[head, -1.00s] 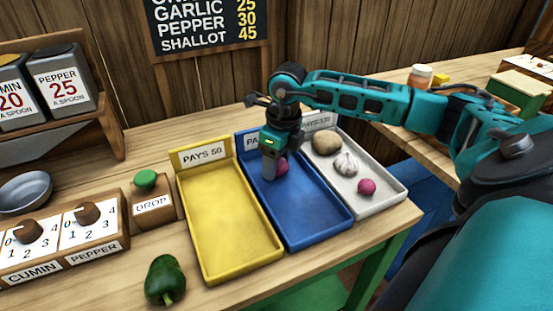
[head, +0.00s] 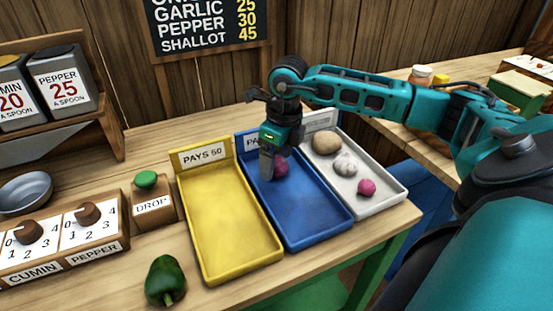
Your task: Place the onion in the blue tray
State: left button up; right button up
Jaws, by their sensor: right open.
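A round purple-red bulb, which looks like the onion (head: 282,167), sits in the back part of the blue tray (head: 310,225). My right gripper (head: 268,168) points down over the back of the blue tray, open, just left of the bulb. Its fingers partly cover the bulb, and I cannot tell whether they touch it. My left gripper is not in view.
The yellow tray (head: 228,235) is empty. A green pepper (head: 165,280) lies at the table's front. The blue tray's front is clear.

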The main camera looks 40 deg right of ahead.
aim_at(283, 161)
notch_tip(283, 161, up, 11)
jog(key=s, duration=0.1)
jog(key=shift+s+d+p, duration=0.15)
jog(key=shift+d+p, duration=0.1)
jog(key=shift+p, duration=0.15)
jog(key=shift+f, duration=0.15)
